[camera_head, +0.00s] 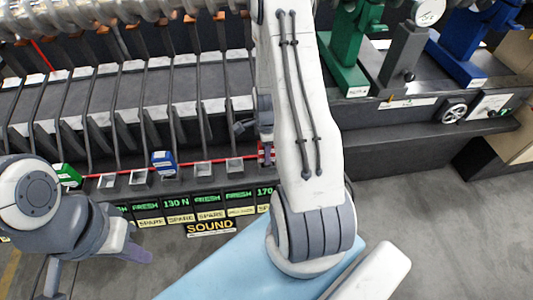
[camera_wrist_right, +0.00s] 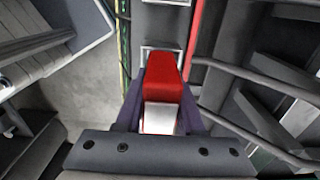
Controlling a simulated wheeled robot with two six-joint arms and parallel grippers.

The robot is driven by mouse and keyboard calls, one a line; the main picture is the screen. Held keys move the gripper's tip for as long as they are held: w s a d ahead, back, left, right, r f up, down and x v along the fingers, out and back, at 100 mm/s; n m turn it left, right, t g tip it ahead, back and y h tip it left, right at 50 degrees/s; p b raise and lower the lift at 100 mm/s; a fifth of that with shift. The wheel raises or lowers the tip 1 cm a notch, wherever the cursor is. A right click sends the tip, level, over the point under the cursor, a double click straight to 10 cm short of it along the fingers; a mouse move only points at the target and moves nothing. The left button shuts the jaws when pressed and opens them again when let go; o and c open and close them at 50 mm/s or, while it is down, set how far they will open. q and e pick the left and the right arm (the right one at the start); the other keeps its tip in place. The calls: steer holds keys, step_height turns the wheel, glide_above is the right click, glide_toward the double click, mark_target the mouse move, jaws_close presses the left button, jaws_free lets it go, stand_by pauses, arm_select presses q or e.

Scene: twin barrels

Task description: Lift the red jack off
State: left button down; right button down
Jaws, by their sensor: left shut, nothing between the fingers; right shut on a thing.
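The red jack (camera_wrist_right: 163,78) is a red block with a pale grey end, seen in the right wrist view. My right gripper (camera_wrist_right: 163,102) is shut on it, one dark finger on each side. In the head view only a small red part (camera_head: 266,152) shows beside my right arm, at the right of the socket row; my right gripper is mostly hidden there. I cannot tell whether the jack still touches its seat. My left gripper (camera_head: 138,255) is shut and empty at the lower left, apart from the sockets.
A green jack (camera_head: 67,176) and a blue jack (camera_head: 163,162) sit along the row, with square sockets (camera_head: 202,168) between. A red rail (camera_wrist_right: 194,35) runs beside the sockets. Lit labels and a SOUND sign (camera_head: 210,228) front the rack. Green and blue stands (camera_head: 345,60) rise behind right.

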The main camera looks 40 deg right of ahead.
steer(key=shift+r+p, duration=0.7)
steer(key=shift+r, duration=0.1)
stand_by(0.4)
steer(key=shift+r+p, duration=4.4)
steer(key=shift+r, duration=0.95)
